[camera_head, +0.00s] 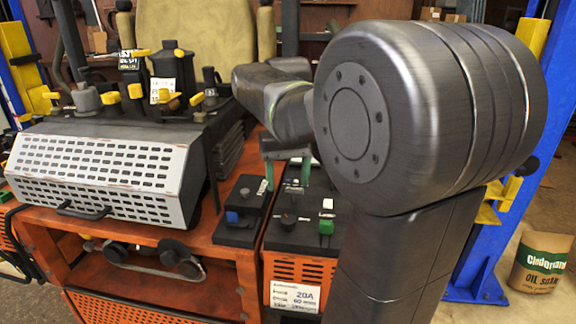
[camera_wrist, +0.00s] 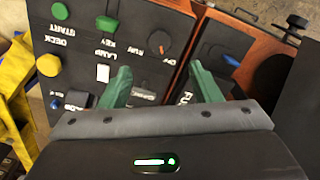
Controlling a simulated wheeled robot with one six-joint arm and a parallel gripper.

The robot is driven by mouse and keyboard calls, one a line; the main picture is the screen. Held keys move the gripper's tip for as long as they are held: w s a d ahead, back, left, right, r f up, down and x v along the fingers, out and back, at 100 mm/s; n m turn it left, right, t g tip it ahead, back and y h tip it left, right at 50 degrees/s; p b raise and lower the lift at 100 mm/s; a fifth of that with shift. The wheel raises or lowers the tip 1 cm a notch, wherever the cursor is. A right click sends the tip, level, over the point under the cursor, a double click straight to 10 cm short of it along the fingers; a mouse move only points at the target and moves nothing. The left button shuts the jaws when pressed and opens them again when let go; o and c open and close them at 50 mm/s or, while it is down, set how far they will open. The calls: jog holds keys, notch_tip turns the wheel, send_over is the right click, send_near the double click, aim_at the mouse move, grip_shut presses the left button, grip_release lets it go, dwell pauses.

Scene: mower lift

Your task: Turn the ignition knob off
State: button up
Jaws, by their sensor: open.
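A round knob (camera_wrist: 160,42) with RUN and OFF lettering beside it sits on the black control panel (camera_wrist: 75,40) in the wrist view. In the head view a small dark knob (camera_head: 288,220) on the panel appears to be the same one. I cannot tell surely which mark it points at. My gripper (camera_wrist: 161,68) has two green fingers, wide apart and empty. In the wrist view the knob lies just beyond the gap between the fingertips. In the head view my gripper (camera_head: 287,180) hangs over the panel, behind the knob; contact is not visible.
A green control (camera_head: 326,226) and a white switch (camera_head: 327,204) sit right of the knob. A second black panel with a blue button (camera_head: 232,217) stands to the left. A perforated grey cover (camera_head: 95,175) and yellow-capped levers (camera_head: 165,97) are farther left. My arm hides the right.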

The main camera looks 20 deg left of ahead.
aim_at(288, 219)
notch_tip(288, 219, up, 3)
jog(key=shift+r, duration=0.2)
jog(key=shift+f, duration=0.1)
dwell(0.4)
notch_tip(288, 219, down, 14)
jog(key=shift+r+p, duration=0.15)
jog(key=shift+p, duration=0.25)
jog(key=shift+r, duration=0.1)
